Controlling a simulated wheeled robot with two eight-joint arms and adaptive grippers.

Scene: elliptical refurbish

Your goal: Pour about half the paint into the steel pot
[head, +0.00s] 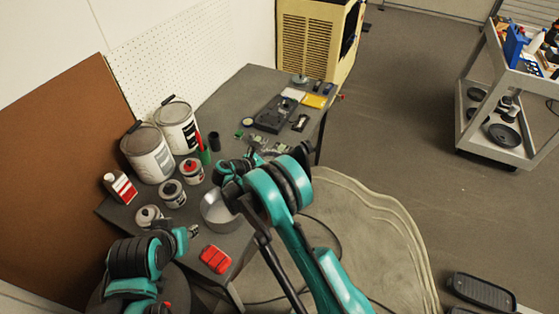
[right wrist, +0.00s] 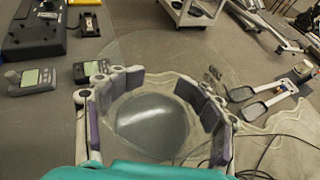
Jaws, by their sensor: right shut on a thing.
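The steel pot (head: 211,219) stands open and upright near the front edge of the dark table, partly covered by my right arm. My right gripper (right wrist: 155,95) is shut on a clear, wide-rimmed container (right wrist: 152,80). A smooth grey surface, apparently paint (right wrist: 150,125), shows inside it. In the head view my right gripper (head: 232,170) is just behind the pot, largely hidden by its own wrist, and the container cannot be made out there. My left gripper (head: 188,232) is low at the left, in front of the pot; its finger opening is unclear.
Two large paint cans (head: 147,155) and several small cans (head: 172,194) stand left of the pot, near a red-and-white bottle (head: 120,187). A red block (head: 215,260) lies at the front edge. Tools and meters (head: 272,115) fill the table's far end.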

